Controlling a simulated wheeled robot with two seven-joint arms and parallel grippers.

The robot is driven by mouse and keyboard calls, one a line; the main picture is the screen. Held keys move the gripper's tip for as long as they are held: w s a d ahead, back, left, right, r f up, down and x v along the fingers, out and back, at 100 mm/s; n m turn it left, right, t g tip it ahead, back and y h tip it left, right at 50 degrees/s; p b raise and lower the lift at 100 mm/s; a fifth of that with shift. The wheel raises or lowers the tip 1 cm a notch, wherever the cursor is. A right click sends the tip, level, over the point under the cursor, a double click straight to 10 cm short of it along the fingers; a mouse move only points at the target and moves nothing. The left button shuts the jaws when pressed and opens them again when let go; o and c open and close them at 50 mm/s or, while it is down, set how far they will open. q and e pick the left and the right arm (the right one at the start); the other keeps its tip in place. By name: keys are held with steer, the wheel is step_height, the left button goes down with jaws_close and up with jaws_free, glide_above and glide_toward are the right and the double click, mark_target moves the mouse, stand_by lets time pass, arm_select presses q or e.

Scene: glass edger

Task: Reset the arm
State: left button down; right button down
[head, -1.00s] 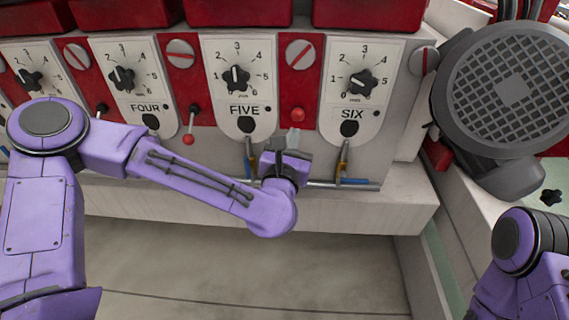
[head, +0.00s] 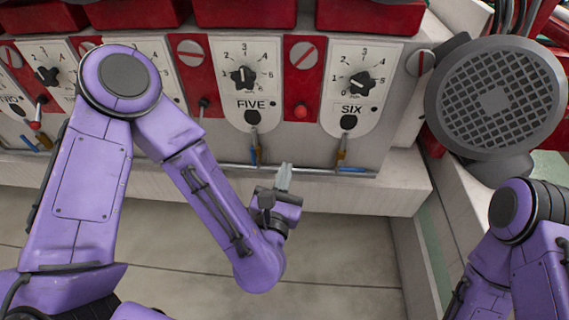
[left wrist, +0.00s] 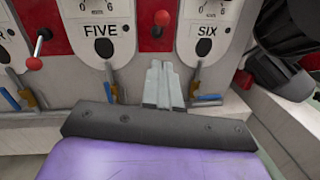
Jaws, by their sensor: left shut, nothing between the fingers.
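My left gripper (head: 284,178) is shut and empty. In the head view it hangs in front of the machine's lower ledge, below and between the FIVE panel (head: 247,104) and the SIX panel (head: 349,111). Its two fingers lie together in the left wrist view (left wrist: 164,84), pointing toward the panel front and apart from the controls. My right arm (head: 530,250) shows at the lower right of the head view, but its gripper is out of the picture.
Red-knobbed levers (head: 301,111) stick out between the panels. Blue and brass fittings (head: 341,155) line the ledge (head: 400,190). A grey round motor cover (head: 497,98) stands at the right. The floor (head: 330,260) below the ledge is clear.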

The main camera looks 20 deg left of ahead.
stand_by(0.4)
arm_select(q)
steer(key=s+a+f+m+g+h, duration=0.15)
steer(key=f+m+g, duration=0.25)
steer(key=f+m, duration=0.55)
steer(key=s+f+m+g+h, duration=0.1)
steer(key=s+f+m+g, duration=0.2)
steer(key=f+m, duration=0.65)
steer(key=s+a+f+m+g+y, duration=0.2)
steer(key=s+a+f+m+g, duration=0.2)
steer(key=s+a+f, duration=0.2)
steer(key=s+a+f+m+g+y, duration=0.2)
steer(key=s+a+f+m+g, duration=0.2)
steer(key=s+a, duration=0.7)
step_height(320, 180, down, 2)
steer(key=shift+s+f+m+y, duration=0.1)
steer(key=shift+s+m+y, duration=0.25)
steer(key=shift+m, duration=0.35)
